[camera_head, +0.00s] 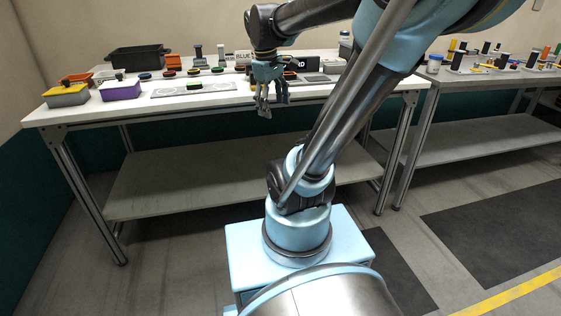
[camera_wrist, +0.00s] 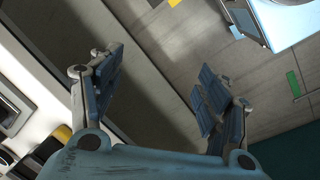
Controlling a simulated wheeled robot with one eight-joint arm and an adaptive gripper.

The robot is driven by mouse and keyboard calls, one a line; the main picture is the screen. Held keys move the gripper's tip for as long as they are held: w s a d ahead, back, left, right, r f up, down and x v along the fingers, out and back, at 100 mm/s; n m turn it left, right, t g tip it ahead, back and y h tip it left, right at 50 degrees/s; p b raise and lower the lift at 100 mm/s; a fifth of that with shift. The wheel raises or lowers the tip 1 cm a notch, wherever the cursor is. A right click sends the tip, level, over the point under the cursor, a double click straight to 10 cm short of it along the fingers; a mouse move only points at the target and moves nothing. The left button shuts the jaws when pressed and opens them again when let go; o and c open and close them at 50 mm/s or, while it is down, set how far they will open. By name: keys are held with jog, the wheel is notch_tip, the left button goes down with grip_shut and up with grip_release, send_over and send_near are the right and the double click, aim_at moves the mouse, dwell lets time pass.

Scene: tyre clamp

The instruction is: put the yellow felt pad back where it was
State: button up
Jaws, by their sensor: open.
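My gripper (camera_head: 272,100) hangs just off the front edge of the white workbench (camera_head: 150,108), near its right half. In the wrist view my gripper (camera_wrist: 160,90) has its two blue fingers spread wide apart, with nothing between them. I cannot pick out the yellow felt pad for sure. A box with a yellow top (camera_head: 66,91) stands at the bench's left end. A small yellow item (camera_wrist: 61,134) beside black parts shows at the lower left of the wrist view, partly cut off by my gripper.
A purple box (camera_head: 120,90), a black bin (camera_head: 138,58) and several small dark pieces stand on the bench. A grey plate (camera_head: 195,86) lies near the front edge. A second bench (camera_head: 480,74) with several upright parts is at the right. A lower shelf (camera_head: 190,180) is bare.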

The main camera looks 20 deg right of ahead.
jog(key=s+f+m+t+y, duration=0.1)
jog(key=s+f+m, duration=0.6)
jog(key=s+f, duration=0.5)
notch_tip(320, 180, down, 2)
jog(key=shift+a+f+y, duration=0.2)
jog(key=shift+a+y, duration=0.05)
jog(key=shift+y, duration=0.15)
jog(key=shift+w+f, duration=0.2)
jog(key=shift+w, duration=0.2)
